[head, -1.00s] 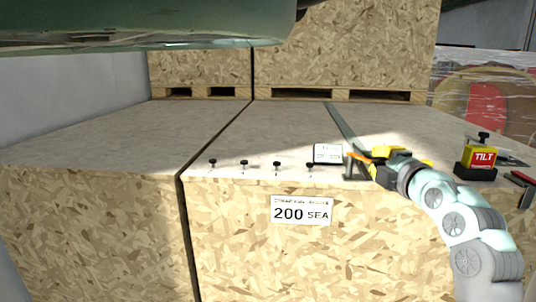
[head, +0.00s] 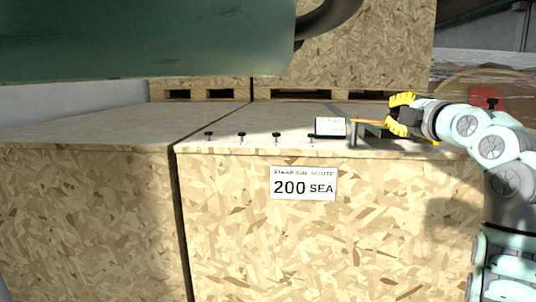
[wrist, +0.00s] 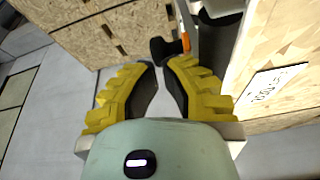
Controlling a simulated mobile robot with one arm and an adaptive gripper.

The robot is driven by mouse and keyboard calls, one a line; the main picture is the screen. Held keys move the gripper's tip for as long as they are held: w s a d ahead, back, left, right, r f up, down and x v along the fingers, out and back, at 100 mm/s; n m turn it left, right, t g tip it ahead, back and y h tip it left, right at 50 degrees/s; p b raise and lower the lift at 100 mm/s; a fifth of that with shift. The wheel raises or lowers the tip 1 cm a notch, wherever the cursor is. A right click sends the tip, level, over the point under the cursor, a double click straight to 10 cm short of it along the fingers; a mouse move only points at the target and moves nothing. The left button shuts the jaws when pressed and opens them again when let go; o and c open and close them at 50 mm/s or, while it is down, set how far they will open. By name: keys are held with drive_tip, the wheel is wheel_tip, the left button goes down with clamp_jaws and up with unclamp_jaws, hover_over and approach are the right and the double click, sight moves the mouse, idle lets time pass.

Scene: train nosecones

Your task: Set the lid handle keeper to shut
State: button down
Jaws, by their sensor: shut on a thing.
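An orange lever (head: 365,121), apparently the lid handle keeper, runs sideways near a grey upright bracket (head: 352,134) on the crate top. In the wrist view a black grip (wrist: 165,48) with an orange part (wrist: 186,42) lies at my fingertips. My gripper (head: 393,117), with yellow fingers, is at the lever's right end; it also shows in the wrist view (wrist: 161,68). Its fingers are shut on the lever, though their exact contact is partly hidden. I cannot read the keeper's setting.
The chipboard crate (head: 250,235) carries a "200 SEA" label (head: 303,184). Small black knobs (head: 242,136) line its front edge, left of a white card (head: 330,126). A green shape (head: 150,40) blocks the upper left. My arm covers the right side.

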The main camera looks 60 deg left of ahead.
drive_tip(key=shift+w+d+f+b, duration=0.2)
drive_tip(key=shift+d+f+b, duration=0.15)
drive_tip(key=shift+b, duration=2.3)
drive_tip(key=b, duration=0.2)
drive_tip(key=shift+s+n+g+b, duration=0.3)
drive_tip(key=shift+s+n+b, duration=0.05)
drive_tip(key=shift+s+n, duration=0.05)
drive_tip(key=s+b, duration=0.1)
drive_tip(key=b, duration=0.6)
drive_tip(key=shift+d+n+g+b, duration=0.1)
drive_tip(key=shift+n+g+b, duration=0.25)
drive_tip(key=shift+n+g, duration=0.05)
drive_tip(key=shift+r, duration=0.15)
